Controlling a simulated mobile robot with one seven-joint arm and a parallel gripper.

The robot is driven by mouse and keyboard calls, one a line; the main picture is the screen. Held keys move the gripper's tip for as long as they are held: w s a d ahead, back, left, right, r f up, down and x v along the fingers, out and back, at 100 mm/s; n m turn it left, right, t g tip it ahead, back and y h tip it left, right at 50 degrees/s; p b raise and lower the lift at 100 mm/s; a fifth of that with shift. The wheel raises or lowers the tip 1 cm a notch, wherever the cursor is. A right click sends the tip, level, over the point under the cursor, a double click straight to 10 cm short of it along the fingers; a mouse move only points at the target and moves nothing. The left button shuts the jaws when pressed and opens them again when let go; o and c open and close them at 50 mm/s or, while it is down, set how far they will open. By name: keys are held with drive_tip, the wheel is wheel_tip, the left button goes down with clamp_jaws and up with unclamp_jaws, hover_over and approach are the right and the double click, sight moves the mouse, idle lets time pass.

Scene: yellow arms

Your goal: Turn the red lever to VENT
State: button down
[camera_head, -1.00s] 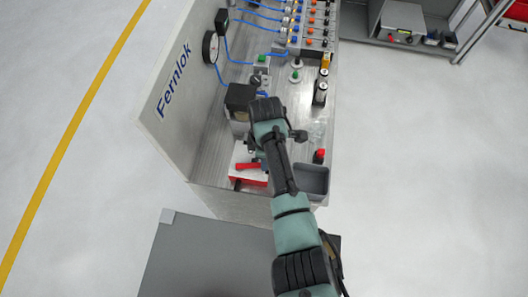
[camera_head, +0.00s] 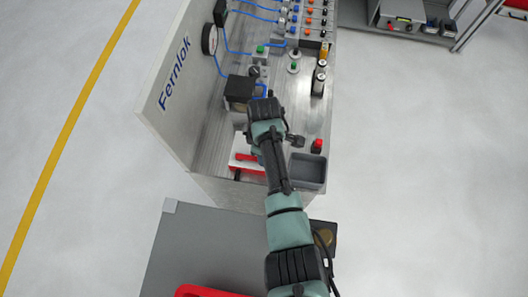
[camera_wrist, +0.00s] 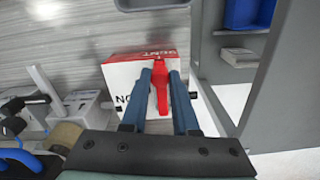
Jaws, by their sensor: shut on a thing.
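The red lever (camera_wrist: 160,90) sits on a white and red valve block (camera_wrist: 118,75). My gripper (camera_wrist: 160,74) has its two blue-grey fingers on either side of the lever and is shut on it. VENT is printed along the block's top edge in the wrist view, and ON shows at its lower left. The lever's handle runs down the picture, between the fingers. In the head view the lever (camera_head: 244,157) shows as a short red bar on the block, left of my arm. My fingertips are hidden there.
A grey bin (camera_head: 306,171) and a red knob (camera_head: 316,146) stand right of my arm on the metal bench. A black box (camera_head: 239,88) stands behind the block. A Fernlok panel (camera_head: 172,110) walls the left side. Open floor lies to the right.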

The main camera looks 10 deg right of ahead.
drive_tip(key=c, duration=0.7)
unclamp_jaws()
wheel_tip(320, 180, up, 13)
drive_tip(key=shift+b, duration=0.85)
